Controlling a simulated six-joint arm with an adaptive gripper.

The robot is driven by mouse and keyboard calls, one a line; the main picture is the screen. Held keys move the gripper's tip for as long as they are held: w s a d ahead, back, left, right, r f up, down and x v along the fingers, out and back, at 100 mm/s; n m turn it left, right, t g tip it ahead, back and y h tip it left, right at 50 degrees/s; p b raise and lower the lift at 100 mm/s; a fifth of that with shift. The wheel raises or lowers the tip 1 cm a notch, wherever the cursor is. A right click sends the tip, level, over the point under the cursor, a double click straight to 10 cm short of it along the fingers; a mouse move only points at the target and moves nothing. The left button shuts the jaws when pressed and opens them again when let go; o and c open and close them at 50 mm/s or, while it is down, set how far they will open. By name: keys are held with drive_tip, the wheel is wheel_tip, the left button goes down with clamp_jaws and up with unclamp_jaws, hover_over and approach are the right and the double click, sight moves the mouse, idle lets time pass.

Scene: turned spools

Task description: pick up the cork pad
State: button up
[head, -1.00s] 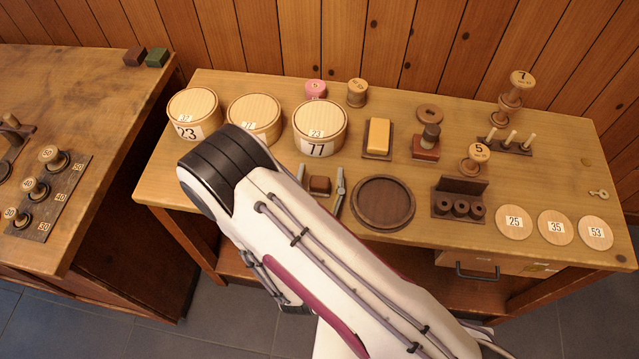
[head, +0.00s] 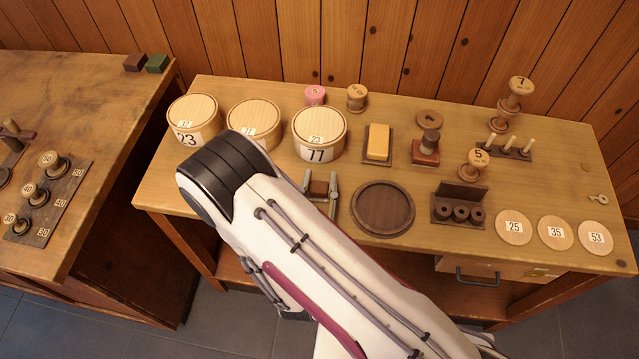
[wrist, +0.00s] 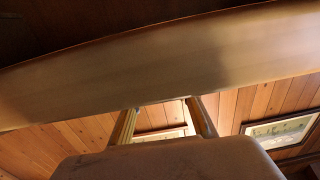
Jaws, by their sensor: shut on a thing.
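The cork pad looks to be the small brown block (head: 318,188) near the front edge of the bench, left of the round dark tray. My gripper (head: 320,176) has one finger on each side of it and is shut on it. I cannot tell whether the block touches the bench top. My arm hides the bench in front of it. In the wrist view, the two fingers (wrist: 162,118) show behind a large blurred brown form that fills the bottom; I cannot tell what that form is.
The round dark tray (head: 383,208) lies close to the right of my gripper. Round pale boxes (head: 319,133) stand behind it. A yellow block on a dark base (head: 378,143) and a spool rack (head: 459,207) are further right.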

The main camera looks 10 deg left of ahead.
sight(320, 184)
drive_tip(key=shift+r, duration=4.95)
